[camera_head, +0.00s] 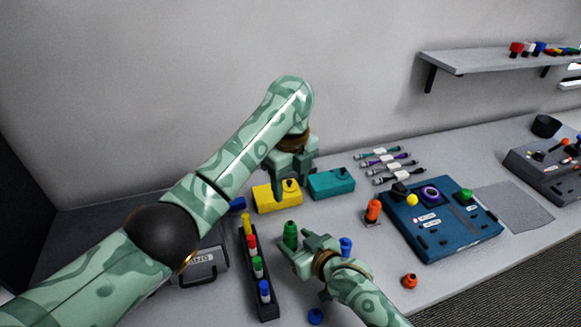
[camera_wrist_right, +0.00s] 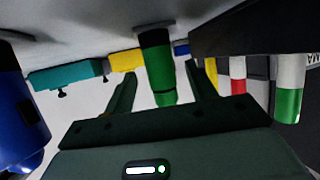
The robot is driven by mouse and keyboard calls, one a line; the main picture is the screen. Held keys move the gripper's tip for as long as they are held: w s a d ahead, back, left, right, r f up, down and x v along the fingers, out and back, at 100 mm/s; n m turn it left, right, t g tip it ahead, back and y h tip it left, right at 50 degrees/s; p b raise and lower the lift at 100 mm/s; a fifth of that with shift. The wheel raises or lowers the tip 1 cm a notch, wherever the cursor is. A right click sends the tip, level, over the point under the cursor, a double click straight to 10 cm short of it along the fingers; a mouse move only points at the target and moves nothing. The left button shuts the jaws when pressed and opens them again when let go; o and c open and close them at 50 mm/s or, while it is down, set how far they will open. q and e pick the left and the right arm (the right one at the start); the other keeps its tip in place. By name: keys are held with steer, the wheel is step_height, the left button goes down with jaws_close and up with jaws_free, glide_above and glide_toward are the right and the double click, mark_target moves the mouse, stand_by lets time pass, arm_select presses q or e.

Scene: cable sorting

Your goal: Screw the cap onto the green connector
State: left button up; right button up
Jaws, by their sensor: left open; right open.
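A green connector (camera_head: 290,235) stands upright on the table between the dark rack and my right gripper. My right gripper (camera_head: 294,245) is low, pointing at it, with its jaws open. In the right wrist view the green connector (camera_wrist_right: 157,62) appears between the two fingers, with a gap on both sides. My left gripper (camera_head: 293,176) is open and empty, above and near the yellow box (camera_head: 268,198) and teal box (camera_head: 331,184). A green-topped white piece (camera_head: 257,267) stands in the rack (camera_head: 246,285); I cannot tell whether it is the cap.
Blue pieces (camera_head: 346,247) (camera_head: 316,316) and orange pieces (camera_head: 373,211) (camera_head: 410,281) stand near my right gripper. A blue panel (camera_head: 440,225) with coloured knobs lies to the right. Cables (camera_head: 385,160) lie behind. A grey mat (camera_head: 515,207) is bare.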

arm_select(q)
step_height(320, 180, up, 5)
steer(key=p, duration=0.3)
steer(key=shift+s+r, duration=0.1)
steer(key=shift+s, duration=0.05)
arm_select(e)
steer(key=v, duration=1.3)
steer(key=shift+s+d, duration=0.15)
steer(key=shift+s, duration=0.1)
